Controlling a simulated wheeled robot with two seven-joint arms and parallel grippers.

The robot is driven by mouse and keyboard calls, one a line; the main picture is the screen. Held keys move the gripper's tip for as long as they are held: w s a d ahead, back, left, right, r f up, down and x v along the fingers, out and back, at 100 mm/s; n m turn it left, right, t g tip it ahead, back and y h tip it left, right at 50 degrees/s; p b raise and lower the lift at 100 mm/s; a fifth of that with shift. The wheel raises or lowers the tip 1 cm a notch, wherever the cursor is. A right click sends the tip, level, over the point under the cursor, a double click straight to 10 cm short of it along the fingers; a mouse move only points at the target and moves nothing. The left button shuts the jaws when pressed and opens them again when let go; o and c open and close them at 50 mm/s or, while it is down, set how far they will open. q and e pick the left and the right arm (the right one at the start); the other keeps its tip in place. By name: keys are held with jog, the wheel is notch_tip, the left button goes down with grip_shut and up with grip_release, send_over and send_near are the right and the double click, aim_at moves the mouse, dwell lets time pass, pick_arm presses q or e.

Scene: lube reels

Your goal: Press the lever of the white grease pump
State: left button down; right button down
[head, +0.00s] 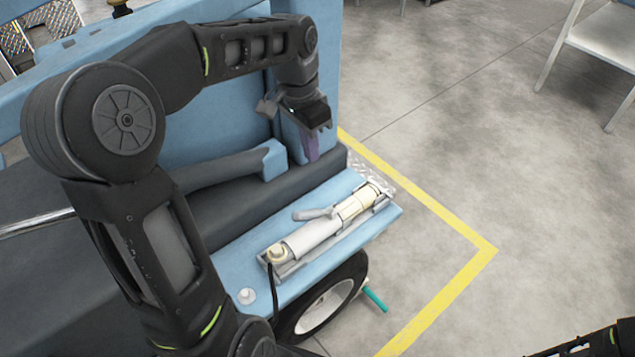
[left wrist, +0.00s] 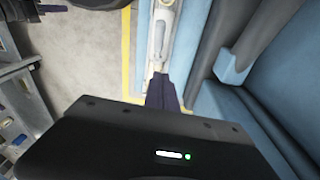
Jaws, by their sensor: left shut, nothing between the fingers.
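The white grease pump (head: 312,238) lies in a grey tray on the blue side ledge of a vehicle, in the middle of the head view. Its lever (head: 315,213) is a short grey bar beside the barrel. The pump also shows at the top of the left wrist view (left wrist: 163,28). My left gripper (head: 311,156) hangs past the far end of the pump, pointing down in front of a blue panel, apart from the pump. Its purple fingers are shut with nothing between them; they also show in the left wrist view (left wrist: 163,92). My right gripper is not clearly in view.
The blue ledge (head: 235,262) holds the pump tray above a black wheel (head: 320,305). A blue armrest-like part (head: 274,160) stands close to my left gripper. A yellow floor line (head: 430,205) and open concrete floor lie to the right. A white table (head: 600,38) stands at the upper right.

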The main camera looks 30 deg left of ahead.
pick_arm(q)
jog(key=shift+s+a+r+n+g, duration=0.2)
jog(key=shift+s+r+n+g, duration=0.15)
jog(key=shift+s, duration=0.2)
jog(key=b, duration=0.2)
send_over(314, 213)
jog(key=w+a, duration=0.1)
jog(key=a, duration=0.1)
notch_tip(314, 213, down, 10)
jog(key=shift+s+d+f, duration=0.1)
jog(key=shift+s+f, duration=0.2)
jog(key=shift+f, duration=0.25)
jog(key=shift+s+f, duration=0.3)
jog(key=shift+f, duration=0.25)
jog(key=shift+s+f, duration=0.35)
jog(key=shift+f, duration=0.15)
